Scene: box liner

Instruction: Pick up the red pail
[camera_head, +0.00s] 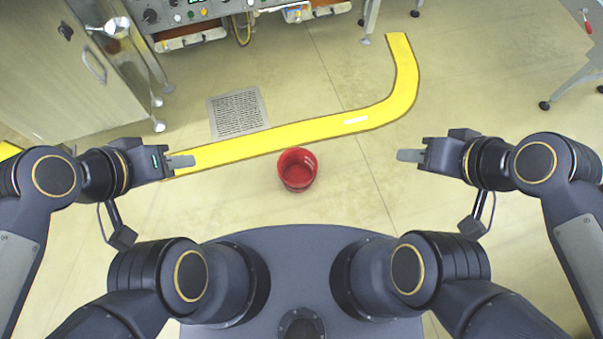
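The red pail (298,184) stands upright on the floor in front of my base, near the middle of the head view. Its open top faces up and it looks empty. My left gripper (182,161) is to the left of the pail, apart from it, with its fingertips pointing right. My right gripper (409,155) is to the right of the pail, also apart from it, with its fingertips pointing left. Nothing shows in either gripper. From this angle the fingers overlap, so I cannot tell whether either gripper is open or shut.
A yellow floor stripe (290,136) runs just behind the pail and curves away at right. A floor grate (238,112) lies beyond it at left. A cabinet (75,75) stands at the left and an equipment bench (190,15) at the back. The floor around the pail is clear.

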